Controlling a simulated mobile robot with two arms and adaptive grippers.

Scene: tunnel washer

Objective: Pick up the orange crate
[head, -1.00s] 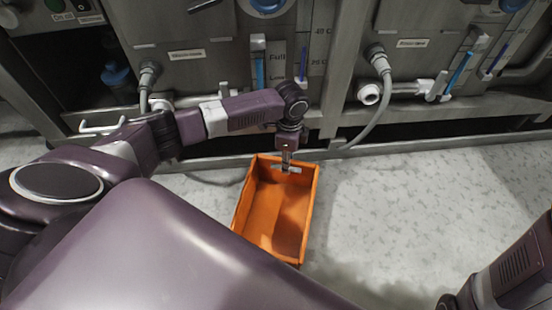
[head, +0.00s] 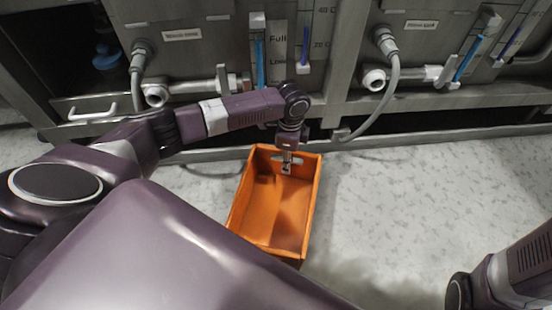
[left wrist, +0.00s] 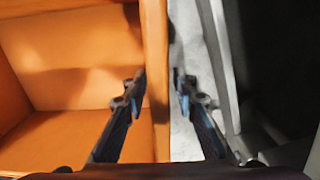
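The orange crate (head: 268,215) stands upright on the floor, open at the top and with no contents visible. My left gripper (head: 286,166) points down at its far end wall. In the left wrist view the fingers of the left gripper (left wrist: 159,78) straddle one wall of the crate (left wrist: 153,60), one finger inside and one outside. The fingers are apart, with a narrow gap between the outer finger and the wall. Part of the crate's near left side is hidden behind my own body in the head view. My right arm shows at the lower right, but its gripper is out of frame.
The metal washer (head: 340,100) stands just behind the crate, with pipes, a grey hose (head: 385,105) and valves along its front. Its base edge runs close to the crate's far end. The pale floor (head: 420,200) to the right is clear.

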